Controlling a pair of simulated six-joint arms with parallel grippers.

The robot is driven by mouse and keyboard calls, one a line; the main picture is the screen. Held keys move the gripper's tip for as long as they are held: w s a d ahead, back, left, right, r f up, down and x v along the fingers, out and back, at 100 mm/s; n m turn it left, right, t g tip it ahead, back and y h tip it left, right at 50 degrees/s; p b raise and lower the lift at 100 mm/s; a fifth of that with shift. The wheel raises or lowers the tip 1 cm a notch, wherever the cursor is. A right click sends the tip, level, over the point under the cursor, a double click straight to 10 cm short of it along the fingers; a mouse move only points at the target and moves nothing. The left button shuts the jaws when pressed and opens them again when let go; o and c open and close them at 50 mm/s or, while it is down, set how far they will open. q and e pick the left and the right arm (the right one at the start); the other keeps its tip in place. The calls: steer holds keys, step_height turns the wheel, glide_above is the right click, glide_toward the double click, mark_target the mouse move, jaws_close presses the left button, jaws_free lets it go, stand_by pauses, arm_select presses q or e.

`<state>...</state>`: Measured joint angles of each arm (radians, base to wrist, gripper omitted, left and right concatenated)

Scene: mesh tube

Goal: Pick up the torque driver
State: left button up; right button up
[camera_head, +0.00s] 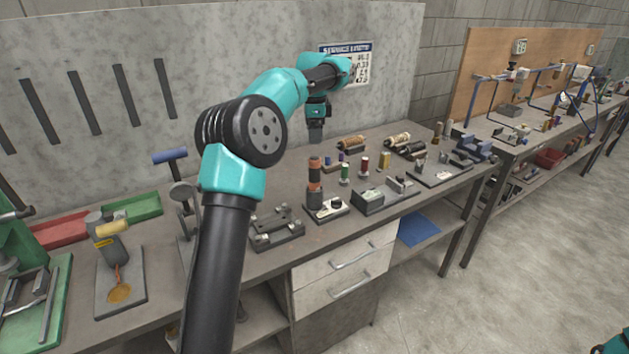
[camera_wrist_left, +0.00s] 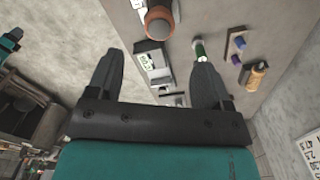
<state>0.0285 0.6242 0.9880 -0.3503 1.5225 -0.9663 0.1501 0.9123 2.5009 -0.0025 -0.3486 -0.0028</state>
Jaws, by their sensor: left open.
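My left gripper (camera_head: 316,134) hangs over the back of the bench, fingers down. In the left wrist view its fingers (camera_wrist_left: 160,72) are spread apart with nothing between them. I cannot tell for sure which tool is the torque driver. An upright orange-and-black tool (camera_head: 315,172) stands by a small tester with a display (camera_head: 329,209); its orange top (camera_wrist_left: 160,22) shows in the left wrist view, beyond the fingertips. Slim upright drivers stand to its right: a green one (camera_head: 345,173), a red one (camera_head: 365,166) and a yellow one (camera_head: 385,160).
A grey fixture (camera_head: 277,228) and a grey metal block (camera_head: 386,195) sit along the front edge. Brown-and-black cylinders, one (camera_head: 351,144) near the wall, lie at the back. Red (camera_head: 60,230) and green (camera_head: 134,208) trays are at the left. My left arm hides part of the bench.

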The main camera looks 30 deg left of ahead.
mark_target(315, 158)
arm_select(q)
step_height(315, 158, down, 7)
steer(key=shift+r, duration=0.1)
stand_by(0.4)
steer(key=shift+f, duration=2.65)
steer(key=shift+c, duration=0.2)
steer(key=c, duration=1.1)
